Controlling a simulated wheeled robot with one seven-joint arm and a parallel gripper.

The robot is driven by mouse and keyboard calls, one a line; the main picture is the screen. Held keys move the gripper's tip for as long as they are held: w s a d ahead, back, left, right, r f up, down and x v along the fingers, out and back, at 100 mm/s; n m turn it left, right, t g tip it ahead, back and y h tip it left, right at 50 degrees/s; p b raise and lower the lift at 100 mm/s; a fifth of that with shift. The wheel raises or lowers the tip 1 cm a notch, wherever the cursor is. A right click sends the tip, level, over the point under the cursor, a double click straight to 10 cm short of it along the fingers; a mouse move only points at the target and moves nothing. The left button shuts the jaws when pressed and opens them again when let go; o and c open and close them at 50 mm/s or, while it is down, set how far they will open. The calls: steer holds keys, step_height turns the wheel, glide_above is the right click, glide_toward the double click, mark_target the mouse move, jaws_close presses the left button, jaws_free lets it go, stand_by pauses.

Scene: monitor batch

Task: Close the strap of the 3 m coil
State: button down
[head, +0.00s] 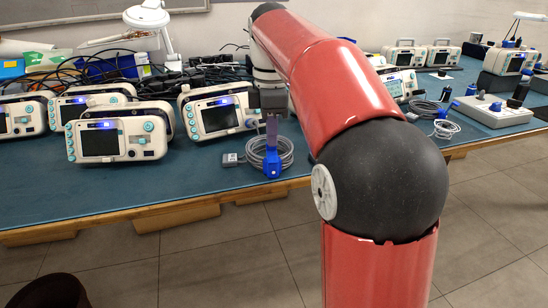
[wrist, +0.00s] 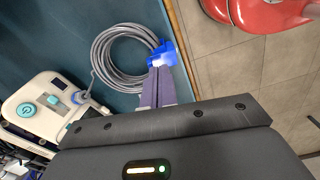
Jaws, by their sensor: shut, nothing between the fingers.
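A grey cable coil (head: 250,152) lies on the blue bench near its front edge, with a grey connector beside it; no length label is readable. It also shows in the wrist view (wrist: 97,55). A blue strap (head: 272,168) sits on the coil's edge-side, and it shows in the wrist view (wrist: 168,48) with a small white patch. I cannot tell whether the strap is open or closed. My gripper (head: 272,146) points down over the strap, fingers together and empty. In the wrist view its fingertips (wrist: 158,72) are at the strap, partly hiding it; contact is unclear.
Several white monitors (head: 117,138) stand left and behind the coil, one close by (head: 220,112). More cable coils (head: 424,108) and a grey device (head: 492,110) are on the right. The bench front edge (head: 140,208) is close to the coil.

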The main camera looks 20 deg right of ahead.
steer(key=shift+w+f, duration=0.2)
steer(key=shift+w, duration=0.25)
steer(key=shift+d, duration=0.1)
steer(key=shift+w+f, duration=0.3)
steer(key=shift+w, duration=0.05)
steer(key=shift+r, duration=3)
